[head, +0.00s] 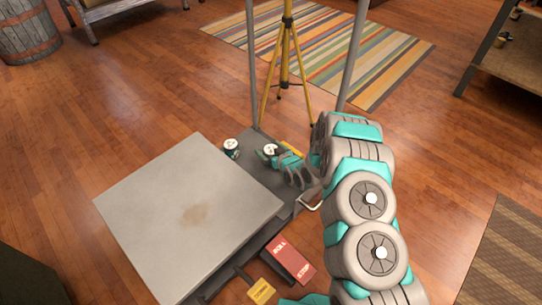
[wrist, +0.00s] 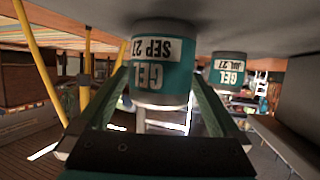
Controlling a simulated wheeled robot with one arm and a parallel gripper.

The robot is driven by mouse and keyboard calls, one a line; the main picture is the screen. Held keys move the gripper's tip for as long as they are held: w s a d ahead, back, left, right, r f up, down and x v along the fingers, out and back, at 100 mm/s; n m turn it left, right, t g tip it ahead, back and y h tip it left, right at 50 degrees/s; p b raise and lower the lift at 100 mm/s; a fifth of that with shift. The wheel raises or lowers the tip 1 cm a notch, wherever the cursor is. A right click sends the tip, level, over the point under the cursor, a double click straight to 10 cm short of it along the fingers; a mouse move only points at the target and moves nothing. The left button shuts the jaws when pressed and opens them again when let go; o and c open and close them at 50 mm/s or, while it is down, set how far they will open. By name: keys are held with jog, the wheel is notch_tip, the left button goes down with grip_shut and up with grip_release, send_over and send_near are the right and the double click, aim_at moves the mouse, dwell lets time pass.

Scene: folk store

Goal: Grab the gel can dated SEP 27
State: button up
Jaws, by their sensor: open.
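A second gel can, dated JUL 27 (wrist: 228,72), stands apart to the right in the wrist view. It also shows left of my gripper in the head view (head: 231,148).
A large raised grey plate (head: 170,210) lies left of the cans. Two upright grey posts (head: 251,60) and a yellow tripod (head: 286,55) rise behind them. A red block (head: 287,258) and a yellow tag (head: 261,291) lie in front. Open wooden floor surrounds this.

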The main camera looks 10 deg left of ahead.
jog(key=shift+x, duration=1)
jog(key=shift+d+f, duration=0.1)
jog(key=shift+c, duration=0.2)
jog(key=c, duration=1.4)
